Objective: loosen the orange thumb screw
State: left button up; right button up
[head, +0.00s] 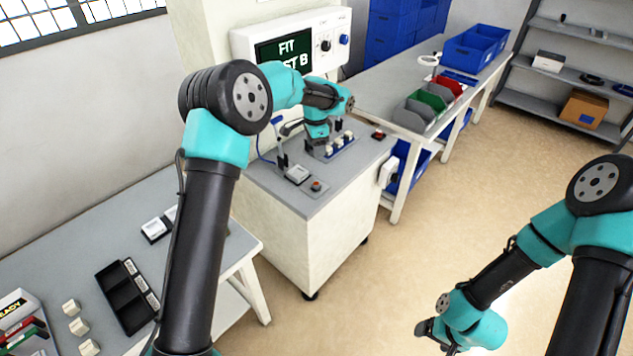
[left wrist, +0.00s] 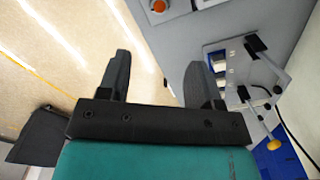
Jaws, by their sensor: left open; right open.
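A small orange round knob (left wrist: 158,5) sits on a grey plate at the top of the left wrist view. It also shows on the cabinet's front part in the head view (head: 316,186). A second yellow-orange knob (left wrist: 272,144) ends a thin rod near a blue base. I cannot tell for sure which one is the thumb screw. My left gripper (left wrist: 157,68) is open with nothing between its fingers, over the cabinet's edge and apart from both knobs. In the head view its fingers are largely hidden by the arm. My right gripper (head: 432,330) is open and empty above the floor.
A fixture with several white parts (head: 338,146) and black clamps (left wrist: 252,44) stands on the cabinet (head: 262,186). A red button (head: 379,134) is at its right. A display panel (head: 290,46) stands behind. A black tray (head: 118,305) lies on the left table.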

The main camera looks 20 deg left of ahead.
aim_at(316, 183)
pick_arm(q)
notch_tip(316, 183, down, 16)
jog(key=shift+r, duration=0.15)
dwell(0.3)
jog(key=c, duration=0.9)
